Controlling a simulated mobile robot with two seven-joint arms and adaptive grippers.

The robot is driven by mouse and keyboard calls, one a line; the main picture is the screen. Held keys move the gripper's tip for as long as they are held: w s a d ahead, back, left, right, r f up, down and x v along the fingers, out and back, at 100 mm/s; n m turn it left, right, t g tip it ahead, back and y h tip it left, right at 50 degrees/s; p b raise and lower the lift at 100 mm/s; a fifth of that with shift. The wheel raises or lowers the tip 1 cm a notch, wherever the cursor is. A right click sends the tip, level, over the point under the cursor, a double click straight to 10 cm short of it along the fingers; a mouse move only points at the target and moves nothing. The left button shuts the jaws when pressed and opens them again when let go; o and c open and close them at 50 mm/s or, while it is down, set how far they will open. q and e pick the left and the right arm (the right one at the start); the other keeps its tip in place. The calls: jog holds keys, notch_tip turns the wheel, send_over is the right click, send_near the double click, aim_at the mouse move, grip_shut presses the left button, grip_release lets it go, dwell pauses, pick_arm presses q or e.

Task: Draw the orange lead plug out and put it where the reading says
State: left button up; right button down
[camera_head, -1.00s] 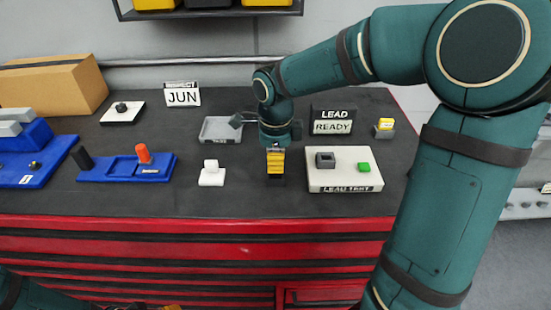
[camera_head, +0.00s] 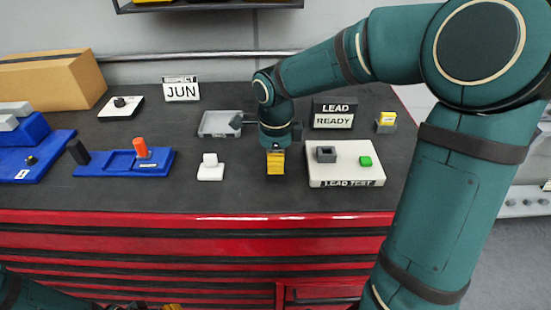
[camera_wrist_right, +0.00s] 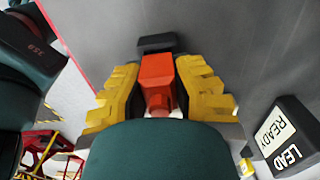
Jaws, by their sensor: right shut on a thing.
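My right gripper (camera_head: 276,163) is shut on the orange lead plug (camera_wrist_right: 157,82), which sits between the yellow fingers in the right wrist view. In the head view the fingers hide the plug. A dark block (camera_wrist_right: 157,43) shows at the plug's far end; I cannot tell whether the plug is seated in it. The lead test box (camera_head: 345,178), white with a grey socket (camera_head: 326,155) and a green button (camera_head: 366,160), is just right of the gripper. A sign (camera_head: 334,115) behind it reads LEAD READY. Only bits of my left gripper (camera_head: 170,306) show at the bottom edge.
A white block (camera_head: 210,168) and a grey tray (camera_head: 219,124) are left of the gripper. A yellow-topped block (camera_head: 386,122) and a JUN sign (camera_head: 181,90) are behind. The front edge is close.

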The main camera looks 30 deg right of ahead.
jog(key=shift+f, duration=0.35)
jog(key=c, duration=0.9)
grip_release()
jog(key=shift+o, duration=0.2)
notch_tip(320, 180, up, 12)
jog(key=shift+r, duration=0.1)
